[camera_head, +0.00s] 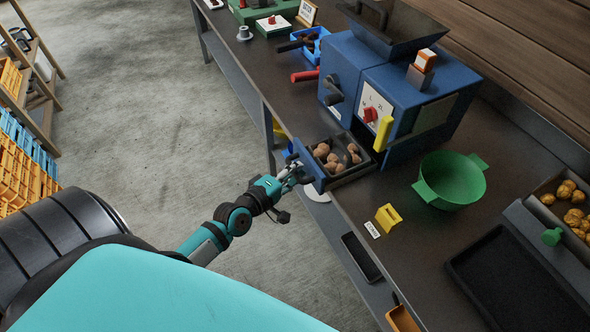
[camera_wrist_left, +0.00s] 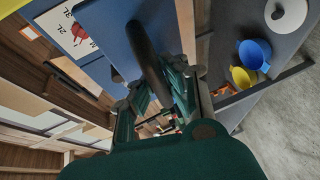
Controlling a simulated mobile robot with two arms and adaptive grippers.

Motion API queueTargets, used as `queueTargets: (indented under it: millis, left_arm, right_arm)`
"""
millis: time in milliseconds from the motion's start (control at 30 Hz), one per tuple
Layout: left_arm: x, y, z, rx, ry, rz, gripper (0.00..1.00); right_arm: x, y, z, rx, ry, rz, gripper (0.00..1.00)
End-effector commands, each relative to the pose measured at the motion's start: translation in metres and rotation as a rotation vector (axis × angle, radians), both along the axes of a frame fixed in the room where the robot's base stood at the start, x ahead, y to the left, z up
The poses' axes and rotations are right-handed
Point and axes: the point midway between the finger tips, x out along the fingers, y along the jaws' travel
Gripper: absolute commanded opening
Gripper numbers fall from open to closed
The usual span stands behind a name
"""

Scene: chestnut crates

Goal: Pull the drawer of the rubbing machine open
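The blue rubbing machine (camera_head: 407,90) stands on the dark bench. Its drawer (camera_head: 322,182) is out at the machine's lower front, with several brown nuts visible inside. The left wrist view shows the drawer's blue front panel (camera_wrist_left: 110,68) and its dark bar handle (camera_wrist_left: 146,50). My left gripper (camera_head: 297,172) is at the drawer front in the head view. In the left wrist view its fingers (camera_wrist_left: 160,98) lie on both sides of the handle and appear shut on it. The exact contact is partly hidden. My right gripper is not in view.
A green bowl (camera_head: 452,182), a yellow block (camera_head: 387,218) and a black tray (camera_head: 510,280) are on the bench right of the drawer. A blue bin (camera_head: 304,46) and red handle (camera_head: 304,76) are beyond it. Open floor (camera_head: 150,90) lies left of the bench.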

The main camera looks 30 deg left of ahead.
Motion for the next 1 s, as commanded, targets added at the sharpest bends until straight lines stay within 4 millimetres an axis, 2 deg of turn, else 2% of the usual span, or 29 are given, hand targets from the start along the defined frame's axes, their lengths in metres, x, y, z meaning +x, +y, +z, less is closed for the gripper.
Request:
queueTargets:
  millis: [33,133,167,467,567,900,1000]
  left_arm:
    - [0.001,0.000,0.001,0.005,-0.004,0.000,0.10]
    - [0.000,0.000,0.001,0.004,-0.004,0.000,0.24]
    - [0.000,0.000,0.001,0.004,-0.003,0.000,0.25]
    - [-0.004,0.001,0.000,0.002,0.001,0.000,0.25]
    - [-0.015,0.002,0.002,0.003,0.002,0.000,0.25]
    - [-0.083,0.011,0.016,0.004,0.003,-0.003,0.25]
    - [-0.098,0.013,0.019,0.005,0.003,-0.003,0.25]
  right_arm:
    - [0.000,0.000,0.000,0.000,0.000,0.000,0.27]
    - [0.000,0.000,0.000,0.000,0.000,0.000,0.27]
    - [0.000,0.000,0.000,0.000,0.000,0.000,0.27]
    - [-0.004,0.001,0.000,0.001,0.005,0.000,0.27]
    - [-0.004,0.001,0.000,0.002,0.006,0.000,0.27]
    - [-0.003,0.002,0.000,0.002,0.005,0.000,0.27]
    - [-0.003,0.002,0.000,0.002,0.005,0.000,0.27]
